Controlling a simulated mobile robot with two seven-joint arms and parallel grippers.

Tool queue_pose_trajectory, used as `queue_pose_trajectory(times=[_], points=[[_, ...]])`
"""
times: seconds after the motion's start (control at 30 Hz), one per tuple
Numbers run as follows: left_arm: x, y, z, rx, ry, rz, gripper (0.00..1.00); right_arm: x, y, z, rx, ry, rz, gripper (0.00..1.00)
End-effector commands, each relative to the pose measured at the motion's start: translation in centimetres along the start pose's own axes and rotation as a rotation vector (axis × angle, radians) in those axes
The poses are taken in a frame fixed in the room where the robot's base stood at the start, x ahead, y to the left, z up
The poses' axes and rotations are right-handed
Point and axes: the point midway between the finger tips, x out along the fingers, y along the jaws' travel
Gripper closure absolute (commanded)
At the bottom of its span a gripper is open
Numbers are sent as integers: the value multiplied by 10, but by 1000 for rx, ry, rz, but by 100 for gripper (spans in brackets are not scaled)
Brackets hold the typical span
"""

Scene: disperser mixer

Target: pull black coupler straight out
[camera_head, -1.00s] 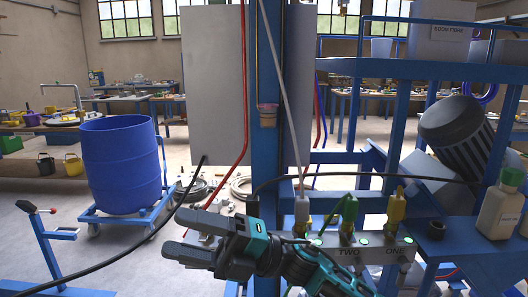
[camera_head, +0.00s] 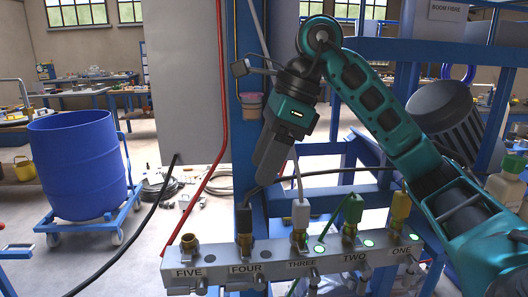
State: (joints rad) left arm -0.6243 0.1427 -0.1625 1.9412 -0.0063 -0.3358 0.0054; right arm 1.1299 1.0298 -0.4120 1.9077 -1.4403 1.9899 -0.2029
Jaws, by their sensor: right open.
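The black coupler (camera_head: 243,219) stands upright on the brass fitting above the FOUR label of the grey manifold (camera_head: 215,272). A black cable rises from its top and bends right behind my gripper. My right gripper (camera_head: 262,182) hangs from above with its fingers pointing down, open by the look of it and holding nothing. It is above and a little right of the black coupler, apart from it in the picture. How far it is in depth I cannot tell. My left gripper is not in view.
White (camera_head: 301,212), green (camera_head: 353,208) and yellow (camera_head: 400,205) couplers stand at THREE, TWO and ONE. The brass fitting at FIVE (camera_head: 189,242) has no coupler. A blue post (camera_head: 250,140) rises behind the manifold. A blue drum (camera_head: 78,165) stands on a cart at left.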

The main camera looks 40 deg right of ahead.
Motion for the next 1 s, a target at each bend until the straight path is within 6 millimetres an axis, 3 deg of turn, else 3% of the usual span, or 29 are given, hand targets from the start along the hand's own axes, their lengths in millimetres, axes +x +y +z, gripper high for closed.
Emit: queue_pose_trajectory(times=[0.3, 0.5, 0.7, 1.0], points=[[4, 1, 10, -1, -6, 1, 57, 64, 2, 0, -1, 1, 8, 40], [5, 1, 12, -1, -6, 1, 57, 96, 2, 0, -1, -2, 7, 40], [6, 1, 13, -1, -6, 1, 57, 113, 1, 1, -2, -4, 5, 40], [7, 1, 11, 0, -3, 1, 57, 117, 1, 1, -2, -4, 5, 40]])
